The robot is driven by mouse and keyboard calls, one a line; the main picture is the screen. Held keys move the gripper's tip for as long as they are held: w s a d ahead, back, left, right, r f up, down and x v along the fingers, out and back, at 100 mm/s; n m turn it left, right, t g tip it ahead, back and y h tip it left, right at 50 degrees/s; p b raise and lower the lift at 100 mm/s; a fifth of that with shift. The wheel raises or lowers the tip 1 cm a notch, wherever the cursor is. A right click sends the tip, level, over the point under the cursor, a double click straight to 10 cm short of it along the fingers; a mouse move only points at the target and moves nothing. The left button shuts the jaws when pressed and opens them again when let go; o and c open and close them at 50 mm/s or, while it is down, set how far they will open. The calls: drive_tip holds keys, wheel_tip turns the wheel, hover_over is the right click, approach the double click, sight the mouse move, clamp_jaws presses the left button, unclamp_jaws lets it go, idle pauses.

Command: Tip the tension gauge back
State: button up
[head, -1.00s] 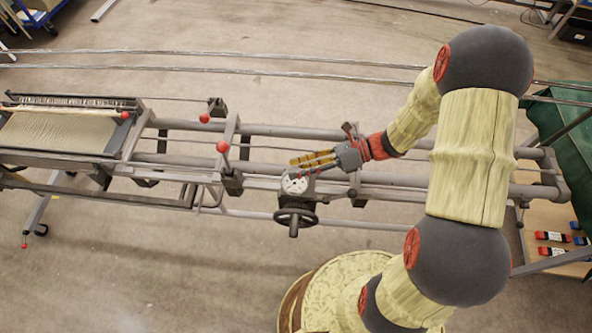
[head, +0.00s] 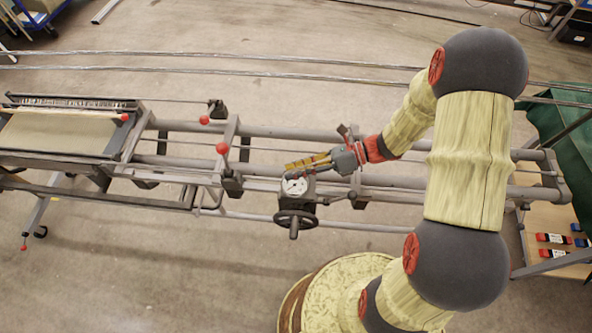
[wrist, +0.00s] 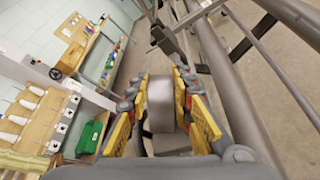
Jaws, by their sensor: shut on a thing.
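The tension gauge (head: 295,186) has a round white dial on a grey body. It sits on the front rail of the machine, with a dark handwheel below it. My gripper (head: 304,161) is right at the gauge's upper edge, its yellow fingers reaching in from the right. In the wrist view my gripper (wrist: 166,104) has its yellow-padded fingers on both sides of a grey block (wrist: 160,108), shut on it. This block appears to be part of the gauge. The dial face is hidden in the wrist view.
Long grey rails (head: 400,178) run left and right of the gauge. Red-knobbed levers (head: 222,149) stand to its left, and a frame with pale cloth (head: 58,135) is at far left. The handwheel (head: 295,220) sticks out at the front.

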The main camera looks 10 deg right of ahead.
clamp_jaws()
drive_tip(key=p, duration=0.1)
drive_tip(key=m+p, duration=0.1)
drive_tip(key=p, duration=0.1)
drive_tip(key=shift+w+d+r+g, duration=0.1)
drive_tip(key=shift+w+r+g, duration=0.15)
drive_tip(key=shift+g, duration=0.15)
drive_tip(key=w+m+y+p, duration=0.1)
drive_tip(key=p, duration=0.3)
drive_tip(key=shift+d+f+m+g+p, duration=0.1)
drive_tip(key=shift+m+g+p, duration=0.3)
drive_tip(key=shift+w+f+m+p, duration=0.15)
drive_tip(key=shift+f+m+p, duration=0.05)
drive_tip(key=shift+m+p, duration=0.3)
drive_tip(key=o, duration=0.8)
unclamp_jaws()
drive_tip(key=shift+o, duration=0.3)
drive_tip(key=shift+d, duration=0.15)
